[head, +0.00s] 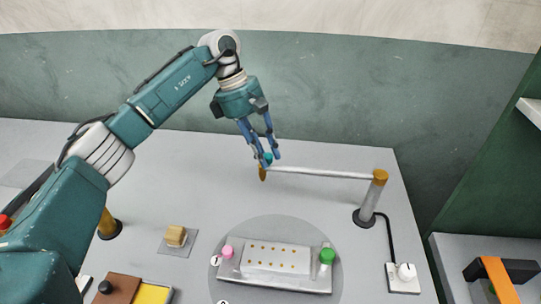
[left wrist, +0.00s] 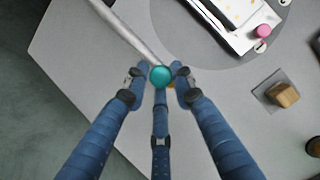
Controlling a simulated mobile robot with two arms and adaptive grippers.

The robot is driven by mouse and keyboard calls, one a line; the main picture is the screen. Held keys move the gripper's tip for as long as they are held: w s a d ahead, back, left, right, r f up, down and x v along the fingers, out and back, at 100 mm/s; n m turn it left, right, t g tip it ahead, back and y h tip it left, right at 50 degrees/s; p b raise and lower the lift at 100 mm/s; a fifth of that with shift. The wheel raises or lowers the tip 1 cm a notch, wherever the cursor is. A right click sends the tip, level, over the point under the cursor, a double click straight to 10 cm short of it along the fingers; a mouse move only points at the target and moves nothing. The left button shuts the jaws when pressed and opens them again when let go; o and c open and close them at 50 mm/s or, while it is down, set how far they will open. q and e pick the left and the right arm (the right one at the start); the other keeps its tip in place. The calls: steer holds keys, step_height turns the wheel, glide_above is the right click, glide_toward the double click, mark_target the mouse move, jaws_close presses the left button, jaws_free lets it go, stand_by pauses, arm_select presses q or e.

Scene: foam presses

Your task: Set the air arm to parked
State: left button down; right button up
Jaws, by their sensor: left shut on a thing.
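The air arm (head: 322,172) is a pale horizontal tube on a post (head: 370,200) with a gold cap, at the right of the table. Its free end points left and has a gold tip and a teal knob (head: 268,157). My left gripper (head: 266,160) is shut on this knob, coming down from above. In the left wrist view the teal knob (left wrist: 160,76) sits between the blue fingers, and the tube (left wrist: 125,28) runs off to the upper left. My right gripper is not in view.
A press plate (head: 275,265) with a pink knob (head: 227,252) and a green knob (head: 327,256) lies on a grey disc in front of the arm. A tan block (head: 176,236) sits on a grey square at left. A white switch box (head: 403,277) stands at right. The back of the table is clear.

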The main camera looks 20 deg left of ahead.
arm_select(q)
steer(key=c, duration=1.7)
jaws_free()
steer(key=shift+w+r, duration=0.15)
steer(key=shift+c, duration=0.2)
steer(key=shift+o, duration=1)
steer(key=v, duration=1.1)
steer(key=shift+a+r, duration=0.25)
steer(key=shift+r, duration=0.1)
steer(key=shift+f, duration=0.1)
